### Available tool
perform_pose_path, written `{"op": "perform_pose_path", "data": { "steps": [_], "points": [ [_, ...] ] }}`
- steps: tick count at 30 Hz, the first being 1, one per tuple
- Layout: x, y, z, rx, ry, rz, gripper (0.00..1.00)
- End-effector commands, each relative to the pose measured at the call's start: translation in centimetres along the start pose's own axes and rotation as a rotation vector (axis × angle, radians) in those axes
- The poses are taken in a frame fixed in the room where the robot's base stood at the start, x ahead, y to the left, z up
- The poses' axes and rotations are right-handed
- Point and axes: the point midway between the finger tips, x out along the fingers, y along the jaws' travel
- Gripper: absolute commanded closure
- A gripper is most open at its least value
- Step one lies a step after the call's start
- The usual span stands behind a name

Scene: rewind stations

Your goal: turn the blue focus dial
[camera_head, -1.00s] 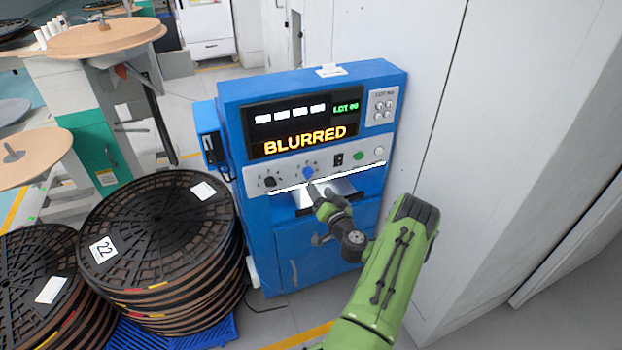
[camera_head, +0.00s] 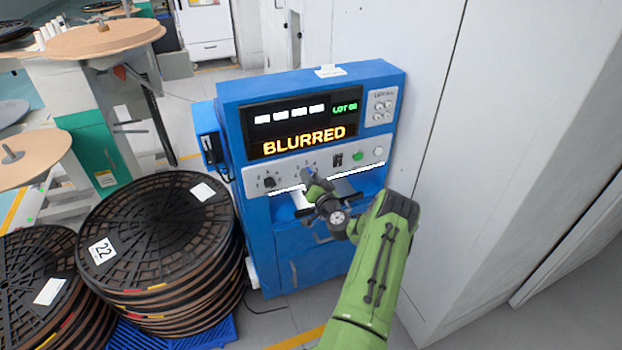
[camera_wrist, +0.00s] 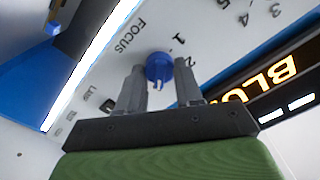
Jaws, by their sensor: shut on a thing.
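In the head view my gripper (camera_head: 312,181) reaches up to the panel of the blue machine (camera_head: 265,222) and mostly hides the dial. The display (camera_head: 300,128) reads BLURRED in orange, with a green LOT line at its upper right.
A black knob (camera_head: 270,182) is left of the dial; a black switch (camera_head: 338,159), a green button (camera_head: 358,156) and a white button (camera_head: 378,152) are to its right. A lit slot opening lies below. Stacked black reels (camera_head: 155,235) stand left, a white wall (camera_head: 520,130) right.

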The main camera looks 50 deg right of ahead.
Motion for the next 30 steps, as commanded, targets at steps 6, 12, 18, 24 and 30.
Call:
{"op": "perform_pose_path", "data": {
  "steps": [6, 12, 18, 24, 30],
  "points": [
    [-0.02, 0.03, 0.02, 0.01, 0.0, 0.0, 0.95],
    [-0.03, 0.07, 0.05, 0.075, 0.0, 0.0, 0.95],
    [-0.04, 0.15, 0.08, 0.212, 0.0, 0.001, 0.95],
    [-0.05, 0.2, 0.07, 0.394, 0.001, 0.001, 0.95],
    [-0.04, 0.16, 0.08, 0.57, 0.0, 0.001, 0.95]
  ]
}}
